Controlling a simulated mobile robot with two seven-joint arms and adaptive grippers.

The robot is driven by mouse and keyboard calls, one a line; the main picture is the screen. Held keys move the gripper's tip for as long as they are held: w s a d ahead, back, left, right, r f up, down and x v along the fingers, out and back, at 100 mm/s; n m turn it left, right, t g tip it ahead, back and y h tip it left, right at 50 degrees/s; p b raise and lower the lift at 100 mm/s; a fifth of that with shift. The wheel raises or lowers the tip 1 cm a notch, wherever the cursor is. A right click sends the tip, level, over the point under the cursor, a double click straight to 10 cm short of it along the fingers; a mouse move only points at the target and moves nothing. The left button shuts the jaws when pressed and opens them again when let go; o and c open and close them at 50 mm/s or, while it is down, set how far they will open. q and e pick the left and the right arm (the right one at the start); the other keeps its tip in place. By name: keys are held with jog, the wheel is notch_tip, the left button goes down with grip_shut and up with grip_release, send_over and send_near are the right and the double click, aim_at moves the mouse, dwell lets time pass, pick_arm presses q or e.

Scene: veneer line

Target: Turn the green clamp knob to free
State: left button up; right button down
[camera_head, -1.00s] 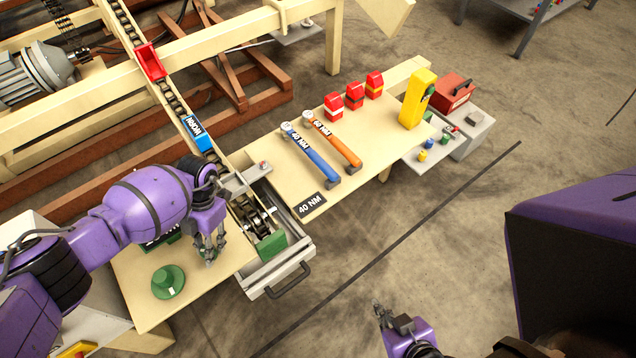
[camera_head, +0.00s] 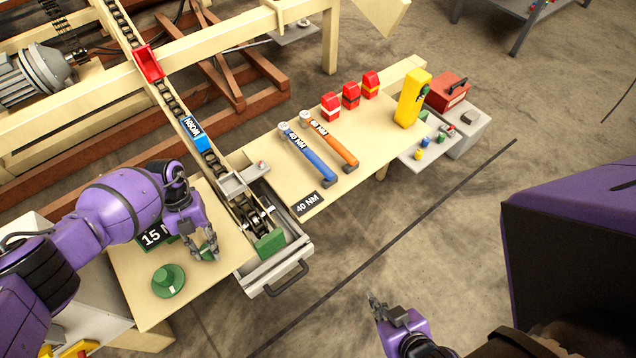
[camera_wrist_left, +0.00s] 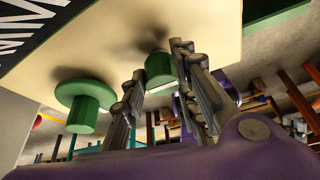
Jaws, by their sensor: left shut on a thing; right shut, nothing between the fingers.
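My left gripper (camera_head: 205,248) is over the near left panel, its fingers shut on a small green knob (camera_head: 209,241). In the left wrist view that green knob (camera_wrist_left: 160,68) sits between the two fingers against the pale panel. A second green knob (camera_head: 168,280), with a wide round flange and a white mark, stands free on the same panel to the left; it also shows in the left wrist view (camera_wrist_left: 84,105). My right gripper (camera_head: 376,302) is shut and empty above the floor at the bottom of the head view.
A "15 N…" plate (camera_head: 156,233) lies partly hidden behind my left arm. Right of the gripper is a metal drawer (camera_head: 285,272) with a black handle and a green block (camera_head: 270,243). Blue (camera_head: 308,157) and orange (camera_head: 331,141) wrenches lie on the far panel (camera_head: 265,155).

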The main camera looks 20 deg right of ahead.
pick_arm(q)
jog(key=shift+a, duration=0.5)
pick_arm(e)
jog(key=shift+w+r, duration=0.1)
jog(key=shift+w, duration=0.1)
pick_arm(q)
jog(key=o, duration=0.8)
jog(key=shift+o, duration=1.3)
jog(key=shift+s+d, duration=0.1)
pick_arm(e)
jog(key=shift+a, duration=0.2)
pick_arm(q)
jog(key=shift+d+r, duration=0.1)
jog(key=shift+r, duration=0.1)
jog(key=v, duration=1.1)
jog(key=shift+w+r, duration=0.25)
pick_arm(e)
jog(key=shift+w+a+r+t, duration=0.1)
jog(key=shift+w+r+t, duration=0.05)
jog(key=shift+w, duration=0.4)
jog(key=shift+w+r+t, duration=0.15)
jog(key=shift+w, duration=0.4)
jog(key=shift+s, duration=0.2)
